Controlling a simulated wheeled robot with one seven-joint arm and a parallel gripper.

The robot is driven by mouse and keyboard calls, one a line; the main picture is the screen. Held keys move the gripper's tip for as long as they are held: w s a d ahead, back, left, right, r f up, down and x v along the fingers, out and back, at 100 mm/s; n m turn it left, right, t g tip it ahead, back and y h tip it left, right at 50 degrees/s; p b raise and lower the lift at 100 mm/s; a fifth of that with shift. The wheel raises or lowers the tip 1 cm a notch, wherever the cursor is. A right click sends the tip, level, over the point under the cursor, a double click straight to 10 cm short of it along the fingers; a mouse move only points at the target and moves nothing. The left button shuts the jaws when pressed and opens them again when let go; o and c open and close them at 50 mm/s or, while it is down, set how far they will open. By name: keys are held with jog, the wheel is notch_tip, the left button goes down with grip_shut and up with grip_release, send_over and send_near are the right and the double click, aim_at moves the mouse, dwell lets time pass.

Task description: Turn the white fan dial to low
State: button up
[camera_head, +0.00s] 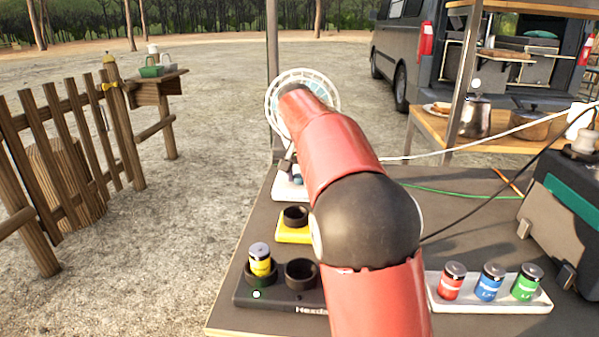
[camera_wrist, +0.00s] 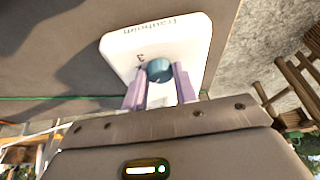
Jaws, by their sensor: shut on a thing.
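The white fan (camera_head: 272,100) stands at the far left end of the dark table, with its round cage partly hidden behind my red arm. Its white base (camera_head: 288,190) shows low beside the arm. In the wrist view the base (camera_wrist: 190,42) carries printed lettering and a round teal dial (camera_wrist: 159,69). My gripper (camera_wrist: 160,80) has its two purple fingers on either side of the dial and is shut on it. A small mark like a 3 shows beside the dial. Which setting the dial points to cannot be told.
A yellow holder (camera_head: 292,235) and a black battery tray (camera_head: 262,297) with a yellow can sit left of my arm. A white tray (camera_head: 500,305) with red, blue and green cans lies right. A dark case (camera_head: 570,215) stands far right; cables cross the table.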

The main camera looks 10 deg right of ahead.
jog(key=shift+m, duration=0.3)
jog(key=o, duration=1)
jog(key=shift+c, duration=0.2)
jog(key=shift+r, duration=0.15)
jog(key=v, duration=0.7)
jog(key=shift+a+r, duration=0.2)
jog(key=shift+r, duration=0.05)
jog(key=shift+s, duration=0.25)
